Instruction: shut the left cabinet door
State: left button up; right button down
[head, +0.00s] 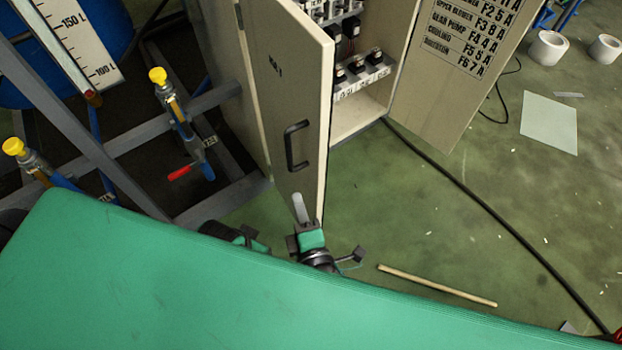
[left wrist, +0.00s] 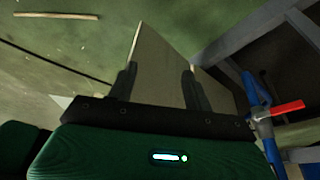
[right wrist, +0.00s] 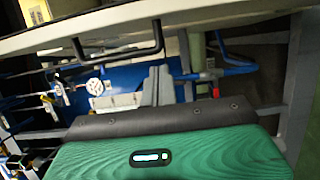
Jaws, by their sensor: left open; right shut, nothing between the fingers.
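The left cabinet door (head: 275,85), a beige panel with a black handle (head: 290,148), stands open in the head view. My right gripper (head: 299,207) is shut and empty, its fingers upright near the door's lower free corner. I cannot tell whether they touch it. In the right wrist view its closed fingers (right wrist: 156,86) point up below the black handle (right wrist: 118,50). My left gripper, mostly hidden by my green body in the head view, is open in the left wrist view (left wrist: 158,82). A beige panel (left wrist: 170,70), apparently the door, shows beyond and between its fingers; contact is unclear.
The right cabinet door (head: 440,75) stands open with a printed label. Breakers sit on shelves (head: 362,75) inside. A blue-grey frame with yellow-capped valves (head: 158,77) and a red lever (head: 180,173) is left. A stick (head: 437,286) and a black cable (head: 480,205) lie on the floor.

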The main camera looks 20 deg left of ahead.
aim_at(306, 166)
pick_arm(q)
jog(key=shift+p+x, duration=0.4)
jog(key=shift+x, duration=0.55)
pick_arm(e)
jog(key=w, duration=0.6)
jog(key=shift+w+d, duration=0.25)
jog(key=shift+d, duration=0.05)
pick_arm(q)
jog(key=shift+w+r, duration=0.1)
